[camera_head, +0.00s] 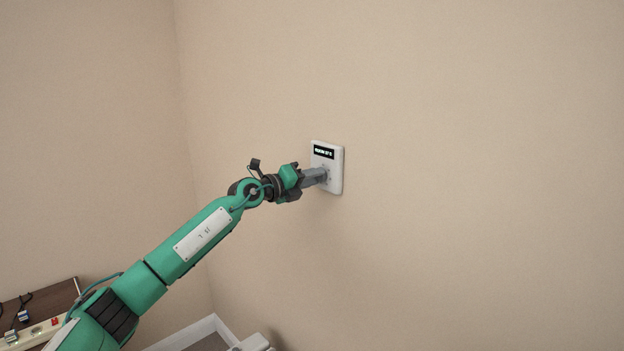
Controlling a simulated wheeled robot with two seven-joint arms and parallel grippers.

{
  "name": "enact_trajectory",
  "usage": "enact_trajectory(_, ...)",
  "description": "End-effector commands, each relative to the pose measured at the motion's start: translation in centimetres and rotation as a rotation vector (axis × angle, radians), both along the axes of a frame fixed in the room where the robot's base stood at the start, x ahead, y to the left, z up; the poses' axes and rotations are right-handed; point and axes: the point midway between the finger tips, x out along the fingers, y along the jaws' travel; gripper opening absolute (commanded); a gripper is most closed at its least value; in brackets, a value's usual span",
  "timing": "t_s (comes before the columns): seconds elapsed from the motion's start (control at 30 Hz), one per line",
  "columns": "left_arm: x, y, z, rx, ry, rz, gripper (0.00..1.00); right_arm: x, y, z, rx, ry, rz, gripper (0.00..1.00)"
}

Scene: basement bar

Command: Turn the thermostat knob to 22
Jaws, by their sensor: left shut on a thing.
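The thermostat (337,175) is a small white upright panel on the beige wall, near the middle of the head view. Its black display (323,152) has small light characters, too small to read surely. My left gripper (323,175) reaches it from the left and is shut on the thermostat knob at the panel's front. The knob itself is mostly hidden by the fingers, so its setting cannot be told. My right gripper is not in view.
The wall around the thermostat is bare, with free room to the right and above. A wall corner runs down at the left. At the lower left is a dark brown surface (62,296) with small items. A white object (252,343) shows at the bottom edge.

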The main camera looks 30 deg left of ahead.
Motion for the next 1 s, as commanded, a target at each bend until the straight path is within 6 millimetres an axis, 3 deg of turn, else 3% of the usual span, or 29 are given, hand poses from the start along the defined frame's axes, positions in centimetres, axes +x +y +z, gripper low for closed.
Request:
enact_trajectory(0.47, 0.0, 0.0, -0.1, 0.330, -0.113, -0.001, 0.07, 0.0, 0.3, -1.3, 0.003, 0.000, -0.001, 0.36)
enact_trajectory(1.0, -0.1, -0.2, -0.2, 0.815, -0.283, -0.001, 0.07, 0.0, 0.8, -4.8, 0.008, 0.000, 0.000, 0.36)
